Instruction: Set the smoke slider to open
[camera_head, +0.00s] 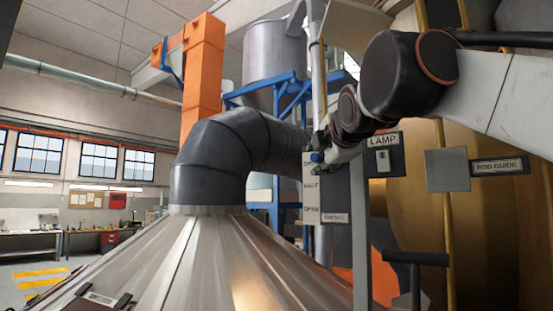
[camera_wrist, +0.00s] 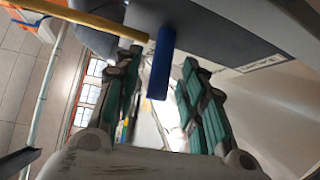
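The smoke slider's upright plate (camera_head: 312,200) is in the middle of the head view. Its top label is mostly hidden, HALF is below it and OPEN is at the bottom. A small blue handle (camera_head: 317,157) is at the level of the top label. My gripper (camera_head: 328,147) is right at this handle, and its fingers are small and partly hidden there. In the wrist view the blue handle (camera_wrist: 160,62) stands between the tips of my gripper (camera_wrist: 159,68). The green-padded fingers are apart, with a gap on each side of the handle.
A LAMP switch (camera_head: 383,158) and a ROD GUIDE plate (camera_head: 498,166) are to the right. A dark bar handle (camera_head: 416,257) is lower right. A ribbed metal cone (camera_head: 190,255) and a dark bent duct (camera_head: 225,155) fill the space left of the slider.

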